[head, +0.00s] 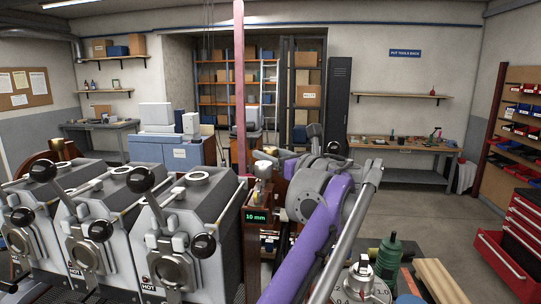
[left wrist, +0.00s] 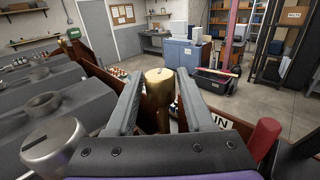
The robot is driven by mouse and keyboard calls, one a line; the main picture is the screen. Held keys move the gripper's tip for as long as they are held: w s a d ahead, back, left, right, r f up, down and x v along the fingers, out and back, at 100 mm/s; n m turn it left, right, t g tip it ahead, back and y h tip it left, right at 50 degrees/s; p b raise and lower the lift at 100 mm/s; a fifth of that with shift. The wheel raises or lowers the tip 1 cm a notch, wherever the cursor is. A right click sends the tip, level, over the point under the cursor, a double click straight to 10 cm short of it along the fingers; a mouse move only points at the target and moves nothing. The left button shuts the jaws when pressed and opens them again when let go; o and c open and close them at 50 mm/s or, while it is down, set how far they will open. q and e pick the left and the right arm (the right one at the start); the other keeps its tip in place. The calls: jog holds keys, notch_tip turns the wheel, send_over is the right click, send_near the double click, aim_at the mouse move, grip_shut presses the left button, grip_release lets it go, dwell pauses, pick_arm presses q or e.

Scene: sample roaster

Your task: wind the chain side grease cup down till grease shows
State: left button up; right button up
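A brass grease cup (left wrist: 158,88) with a rounded top stands upright in the middle of the left wrist view. The two grey fingers of my left gripper (left wrist: 160,92) reach out on either side of it. A narrow gap shows between the cup and each fingertip, so the gripper looks open around it. I see no grease, and the cup's lower part is hidden behind the gripper body. In the head view my purple left arm and wrist hide most of this gripper. My right gripper is not in view.
Grey roaster units (head: 190,225) with black-knobbed levers and HOT labels fill the left. A green "10 mm" display (head: 256,216) sits beside my arm. A green bottle (head: 388,257) stands front right. A red tool cabinet (head: 515,235) is farther right; open floor lies behind.

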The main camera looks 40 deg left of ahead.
pick_arm(q)
jog(key=v, duration=1)
jog(key=shift+d+b, duration=0.4)
jog(key=shift+b, duration=0.05)
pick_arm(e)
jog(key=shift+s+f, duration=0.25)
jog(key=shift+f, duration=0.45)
pick_arm(q)
jog(key=shift+r, duration=0.1)
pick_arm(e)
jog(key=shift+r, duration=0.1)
pick_arm(q)
jog(key=shift+w+d+n+g+p, duration=0.6)
jog(key=shift+w+n+g+p, duration=1.3)
jog(key=shift+g, duration=1.7)
jog(key=shift+n, duration=0.4)
jog(key=a, duration=0.6)
jog(key=a+b, duration=0.1)
jog(key=a, duration=0.3)
jog(key=shift+s, duration=0.4)
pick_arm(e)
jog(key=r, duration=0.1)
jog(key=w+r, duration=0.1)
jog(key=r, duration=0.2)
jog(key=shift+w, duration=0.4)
pick_arm(q)
grip_shut()
